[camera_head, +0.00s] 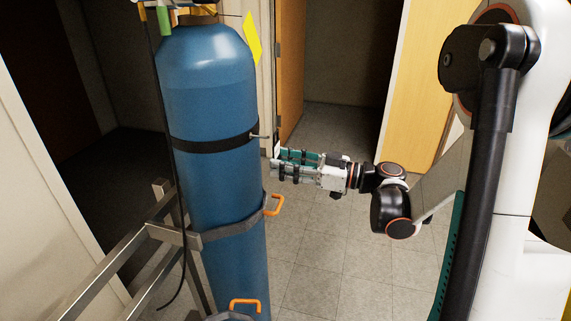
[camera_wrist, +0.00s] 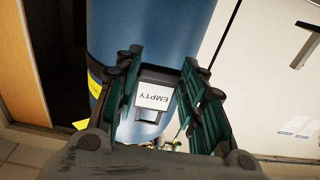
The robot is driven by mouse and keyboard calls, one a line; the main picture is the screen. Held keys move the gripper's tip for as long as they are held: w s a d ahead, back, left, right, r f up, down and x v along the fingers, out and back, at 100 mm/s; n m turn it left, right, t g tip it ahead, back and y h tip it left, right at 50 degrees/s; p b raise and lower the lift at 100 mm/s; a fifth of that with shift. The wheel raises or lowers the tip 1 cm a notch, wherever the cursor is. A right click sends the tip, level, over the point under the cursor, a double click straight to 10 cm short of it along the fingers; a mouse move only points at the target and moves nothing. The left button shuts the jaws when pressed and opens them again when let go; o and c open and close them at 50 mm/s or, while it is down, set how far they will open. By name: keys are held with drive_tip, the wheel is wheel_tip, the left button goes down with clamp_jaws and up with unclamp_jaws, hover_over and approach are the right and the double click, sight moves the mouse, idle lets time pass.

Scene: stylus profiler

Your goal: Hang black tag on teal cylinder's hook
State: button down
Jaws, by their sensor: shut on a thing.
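The teal-blue cylinder (camera_head: 212,100) stands upright in a metal rack. A black strap (camera_head: 205,146) circles it, and a small metal hook (camera_head: 259,136) sticks out from the strap's right side. My gripper (camera_head: 276,164) is just right of the cylinder, slightly below the hook. In the wrist view my gripper (camera_wrist: 160,62) is shut on a black tag (camera_wrist: 152,76) with a white label reading EMPTY, upside down there. The cylinder (camera_wrist: 150,30) fills the background beyond the tag. In the head view the tag looks thin and edge-on near the hook; I cannot tell whether they touch. The hook is not clear in the wrist view.
A yellow tag (camera_head: 252,40) hangs near the cylinder's top. Metal rack rails (camera_head: 120,245) run to the lower left. The tiled floor (camera_head: 335,220) right of the cylinder is clear.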

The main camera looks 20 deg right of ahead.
drive_tip(key=shift+a, duration=0.1)
idle(0.3)
drive_tip(key=shift+x, duration=1.95)
drive_tip(key=shift+f+b, duration=0.5)
drive_tip(key=shift+b, duration=0.15)
drive_tip(key=c, duration=0.9)
unclamp_jaws()
drive_tip(key=shift+c, duration=0.2)
drive_tip(key=shift+c, duration=0.5)
drive_tip(key=v, duration=0.8)
drive_tip(key=shift+b, duration=0.35)
